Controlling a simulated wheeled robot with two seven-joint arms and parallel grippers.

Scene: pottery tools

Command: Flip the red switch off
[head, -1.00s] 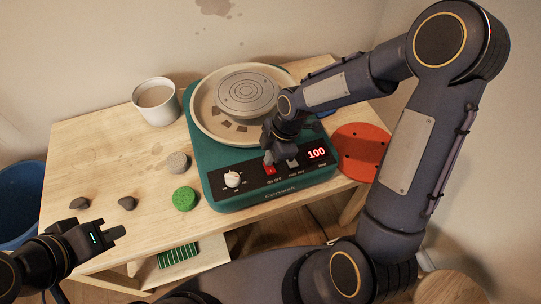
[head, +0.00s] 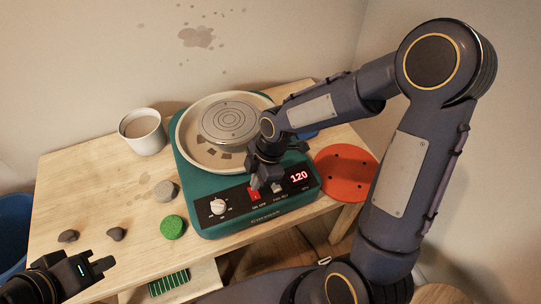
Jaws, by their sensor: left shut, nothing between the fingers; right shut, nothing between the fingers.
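The red switch (head: 254,194) is on the dark front panel of a teal pottery wheel (head: 192,186). It is lit red. My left gripper (head: 106,263) is shut and empty at the lower left, away from the wheel.
A white knob (head: 218,207) and a grey switch (head: 278,187) flank the red switch. An orange disc (head: 347,173) is at the right.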

